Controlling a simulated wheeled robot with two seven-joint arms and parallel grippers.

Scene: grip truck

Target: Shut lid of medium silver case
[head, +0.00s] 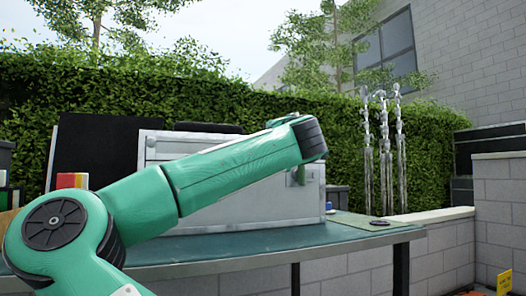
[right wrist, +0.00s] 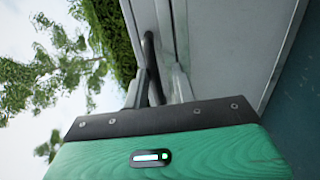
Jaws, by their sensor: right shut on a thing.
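A silver case (head: 245,210) stands on the green-topped table. A green arm crosses in front of it from the lower left and hides much of its front and top, so I cannot tell how its lid stands. In the right wrist view, my right gripper (right wrist: 160,88) is against a grey case panel (right wrist: 235,45), with its fingers shut around a dark curved bar (right wrist: 150,60) that looks like a handle. In the head view, a small green part (head: 298,175) shows below the arm's end at the case's right; I cannot tell if it is a gripper. My left gripper is not visible.
A black upright panel (head: 95,150) with a silver edge stands left of the case. Hedge and block walls lie behind.

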